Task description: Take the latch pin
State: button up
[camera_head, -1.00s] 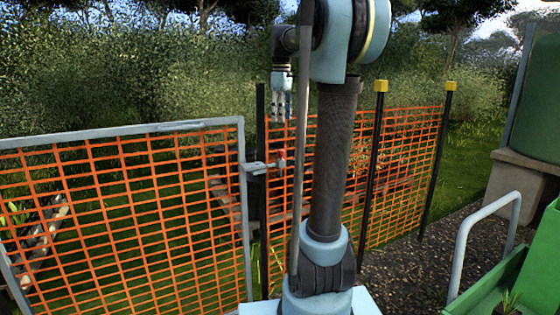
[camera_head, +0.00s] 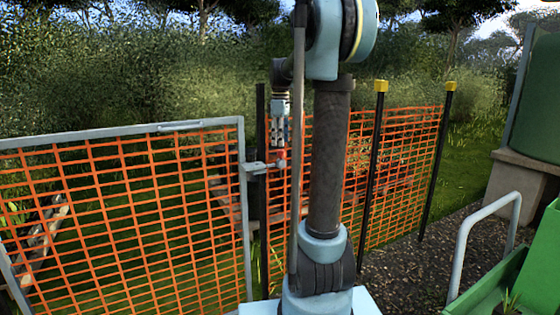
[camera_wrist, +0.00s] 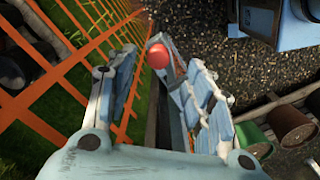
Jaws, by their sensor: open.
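The latch pin shows in the wrist view as a round red knob (camera_wrist: 158,56). It is near the fingertips of my gripper (camera_wrist: 143,58), between the two fingers and closer to the right one. The fingers are apart, and I see no grip on the knob. In the head view my gripper (camera_head: 281,145) points down just above the grey latch (camera_head: 258,167) at the right edge of the gate (camera_head: 244,150). The knob is hidden behind my gripper there. The pin's shaft is not clearly visible.
Orange mesh fence (camera_head: 410,150) with black, yellow-capped posts (camera_head: 379,130) stands right of the gate. A green container (camera_head: 535,265) and grey rail (camera_head: 465,240) are at the right.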

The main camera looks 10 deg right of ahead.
aim_at(281, 152)
jog(key=shift+w+d+f, duration=0.1)
jog(key=shift+f, duration=1.5)
jog(key=shift+w+d+f, duration=0.1)
jog(key=shift+f, duration=1.45)
grip_shut()
